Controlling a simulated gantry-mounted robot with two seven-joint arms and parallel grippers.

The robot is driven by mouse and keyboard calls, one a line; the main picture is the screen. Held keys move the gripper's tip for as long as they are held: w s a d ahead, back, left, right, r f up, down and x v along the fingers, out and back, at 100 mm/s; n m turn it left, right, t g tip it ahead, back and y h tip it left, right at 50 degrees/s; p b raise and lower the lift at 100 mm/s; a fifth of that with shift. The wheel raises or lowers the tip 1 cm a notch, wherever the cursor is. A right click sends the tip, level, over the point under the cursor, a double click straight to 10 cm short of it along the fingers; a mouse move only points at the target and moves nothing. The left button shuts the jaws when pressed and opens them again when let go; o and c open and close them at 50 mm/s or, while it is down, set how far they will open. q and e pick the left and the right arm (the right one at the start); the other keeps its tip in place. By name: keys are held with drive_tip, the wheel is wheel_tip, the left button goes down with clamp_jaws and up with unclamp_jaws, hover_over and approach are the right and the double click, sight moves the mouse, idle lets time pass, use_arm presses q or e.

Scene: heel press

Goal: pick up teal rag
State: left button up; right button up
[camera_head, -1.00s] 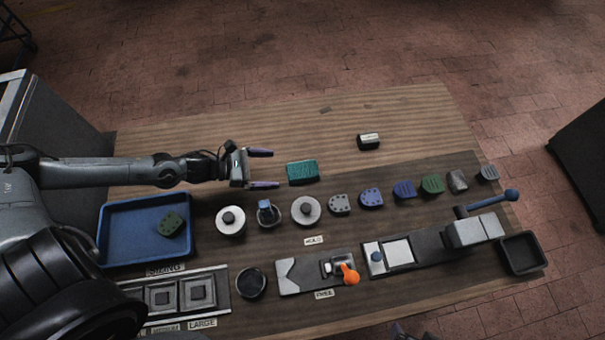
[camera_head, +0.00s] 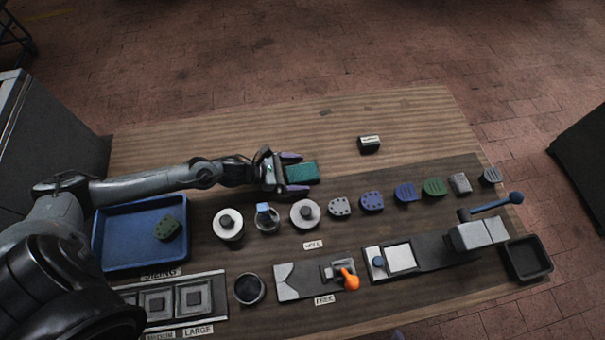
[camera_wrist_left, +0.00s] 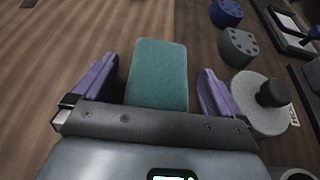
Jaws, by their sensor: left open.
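The teal rag (camera_head: 302,172) is a folded block lying on the bare wood of the table, above the row of parts. It also shows in the left wrist view (camera_wrist_left: 158,72). My left gripper (camera_head: 297,173) is open with its purple fingers on either side of the rag's near part. In the left wrist view, my left gripper (camera_wrist_left: 156,85) has a gap between each finger and the rag, and the rag's far end reaches beyond the fingertips. My right gripper is not in view.
A blue tray (camera_head: 103,238) holding a green heel pad stands at the left. White discs (camera_head: 305,213) and several coloured pads lie in a row just below the rag. A small dark block (camera_head: 369,145) sits at the upper right. The wood above the rag is clear.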

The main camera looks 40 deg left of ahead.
use_arm(q)
drive_tip(key=shift+w+d+f, duration=0.1)
drive_tip(key=c, duration=1)
drive_tip(key=shift+c, duration=0.3)
drive_tip(key=shift+r, duration=0.2)
